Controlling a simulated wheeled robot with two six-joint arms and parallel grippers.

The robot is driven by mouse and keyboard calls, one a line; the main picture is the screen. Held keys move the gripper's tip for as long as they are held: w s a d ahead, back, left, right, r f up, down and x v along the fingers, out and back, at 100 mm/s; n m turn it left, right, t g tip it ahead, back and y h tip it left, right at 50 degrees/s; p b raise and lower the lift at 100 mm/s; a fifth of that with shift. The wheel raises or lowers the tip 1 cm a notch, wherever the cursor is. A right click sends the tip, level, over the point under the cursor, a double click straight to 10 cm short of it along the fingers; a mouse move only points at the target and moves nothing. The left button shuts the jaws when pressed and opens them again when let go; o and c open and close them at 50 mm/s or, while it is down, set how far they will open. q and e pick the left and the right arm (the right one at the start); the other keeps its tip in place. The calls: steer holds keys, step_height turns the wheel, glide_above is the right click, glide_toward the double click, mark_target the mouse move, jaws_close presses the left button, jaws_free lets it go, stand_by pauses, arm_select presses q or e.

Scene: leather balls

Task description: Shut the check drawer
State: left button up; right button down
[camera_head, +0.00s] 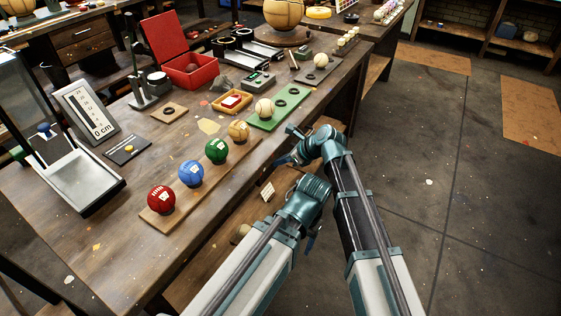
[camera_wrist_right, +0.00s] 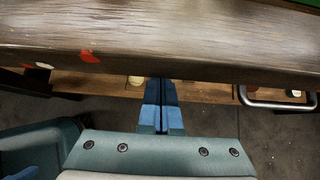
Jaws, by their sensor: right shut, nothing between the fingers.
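In the right wrist view a metal bar handle (camera_wrist_right: 278,99) is at the right, below the bench edge. My right gripper (camera_head: 280,161) is at the bench's near side. Its blue fingers (camera_wrist_right: 160,104) are together, empty, left of the handle and apart from it. My left arm hides much of the area under the bench, and its fingers are not clear.
The bench top (camera_head: 130,235) carries a wooden strip with red (camera_head: 161,198), blue (camera_head: 191,173), green and tan balls. A green mat (camera_head: 262,121) with a pale ball lies near the edge by my right gripper. Open floor (camera_head: 470,200) lies to the right.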

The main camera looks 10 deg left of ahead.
steer(key=d+f+p+v, duration=0.1)
steer(key=f+p+v, duration=0.1)
steer(key=p+v, duration=0.5)
steer(key=v, duration=0.6)
steer(key=shift+s+d, duration=0.25)
steer(key=shift+d, duration=0.1)
steer(key=shift+f, duration=0.1)
steer(key=s+d+f+n+g+h, duration=0.1)
steer(key=s+d+f+n+h, duration=0.25)
steer(key=s+d+n, duration=0.55)
steer(key=s+d+f+n+g+h, duration=0.1)
steer(key=s+d+f+n+h, duration=0.3)
steer(key=d+n, duration=0.9)
steer(key=s+a+r+n+g+h, duration=0.1)
steer(key=s+a+n+h, duration=0.25)
steer(key=s+a, duration=0.55)
step_height(320, 180, up, 15)
steer(key=w+y+p, duration=0.1)
steer(key=p, duration=1.3)
steer(key=shift+w+a+p, duration=0.3)
steer(key=shift+a+p, duration=0.05)
steer(key=shift+a, duration=0.05)
